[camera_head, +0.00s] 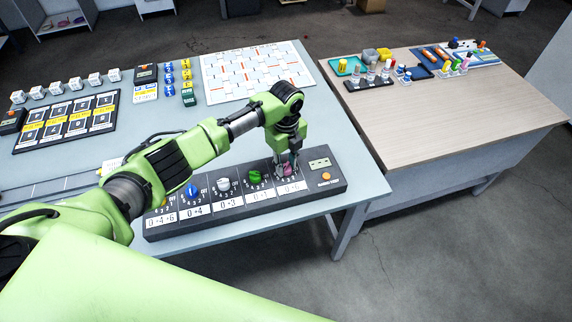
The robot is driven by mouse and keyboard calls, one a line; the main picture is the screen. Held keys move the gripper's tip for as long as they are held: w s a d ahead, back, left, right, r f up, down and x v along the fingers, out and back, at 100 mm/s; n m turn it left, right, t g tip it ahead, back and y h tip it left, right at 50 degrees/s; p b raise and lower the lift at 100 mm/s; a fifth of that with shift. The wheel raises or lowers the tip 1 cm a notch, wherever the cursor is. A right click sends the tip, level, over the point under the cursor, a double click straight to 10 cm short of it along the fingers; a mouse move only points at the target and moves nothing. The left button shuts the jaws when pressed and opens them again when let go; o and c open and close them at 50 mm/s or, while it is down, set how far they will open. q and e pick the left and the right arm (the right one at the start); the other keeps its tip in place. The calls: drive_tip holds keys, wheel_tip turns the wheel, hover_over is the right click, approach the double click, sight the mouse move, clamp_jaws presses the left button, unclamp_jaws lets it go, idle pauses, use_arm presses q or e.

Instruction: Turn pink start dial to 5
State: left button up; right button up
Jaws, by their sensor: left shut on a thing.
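The dial panel (218,208) is a long dark box near the front edge of the grey table. It carries a row of coloured dials. The pink dial (287,170) is the last one on the right, partly hidden by my left gripper. My left gripper (286,165) reaches down from above and is shut on the pink dial. The label below the pink dial reads about "0→6". The dial's exact pointer setting is too small and covered to tell. My right gripper does not show.
A green dial (255,177), a white dial (223,184) and a blue dial (191,190) sit left of the pink one. An orange button (326,176) is to its right. A white grid sheet (257,72) lies behind. A wooden table (450,120) with small items stands right.

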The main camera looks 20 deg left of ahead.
sight(286, 165)
use_arm(q)
drive_tip(key=shift+m, duration=1.2)
drive_tip(key=o, duration=1.1)
drive_tip(key=shift+r, duration=0.1)
wheel_tip(286, 165, up, 12)
